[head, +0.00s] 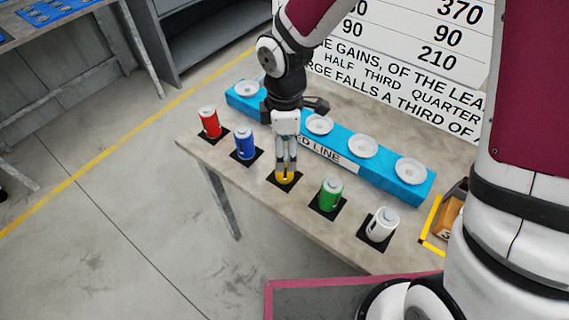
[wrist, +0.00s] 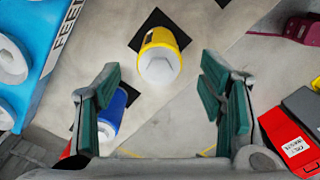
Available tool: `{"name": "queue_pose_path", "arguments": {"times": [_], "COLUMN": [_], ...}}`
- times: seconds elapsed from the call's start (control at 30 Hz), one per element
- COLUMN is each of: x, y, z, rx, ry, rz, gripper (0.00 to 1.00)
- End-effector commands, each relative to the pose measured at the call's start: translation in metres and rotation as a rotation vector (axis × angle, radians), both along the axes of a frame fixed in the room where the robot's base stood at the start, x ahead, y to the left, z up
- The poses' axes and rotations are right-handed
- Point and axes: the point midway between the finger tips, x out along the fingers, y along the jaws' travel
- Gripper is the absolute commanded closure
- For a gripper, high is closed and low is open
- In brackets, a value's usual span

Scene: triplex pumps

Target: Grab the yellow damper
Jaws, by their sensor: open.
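The yellow damper (head: 285,178) stands on a black square mat on the table, in the middle of a row of coloured cylinders. My gripper (head: 286,168) points down right over it and hides much of it. In the wrist view the yellow damper (wrist: 157,38) shows its pale end, and my gripper's (wrist: 161,75) two green-padded fingers stand wide apart on either side of its near end. The gripper is open and nothing is clamped. I cannot tell how deep the fingers reach along the damper.
A blue cylinder (head: 245,142) and a red one (head: 209,122) stand left; green (head: 331,192) and white (head: 382,224) ones stand right. A blue rack (head: 400,187) with white round seats runs behind. A signboard (head: 400,50) stands beyond. A red box (wrist: 290,140) lies right in the wrist view.

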Motion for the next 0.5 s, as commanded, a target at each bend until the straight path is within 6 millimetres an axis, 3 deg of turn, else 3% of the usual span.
{"name": "queue_pose_path", "arguments": {"times": [0.27, 0.5], "x": [-0.001, 0.000], "y": [0.000, 0.000], "z": [-0.021, -0.055], "rx": [-0.001, -0.002], "ry": [0.002, 0.003], "rz": [0.000, 0.001], "gripper": [0.37, 0.37]}}
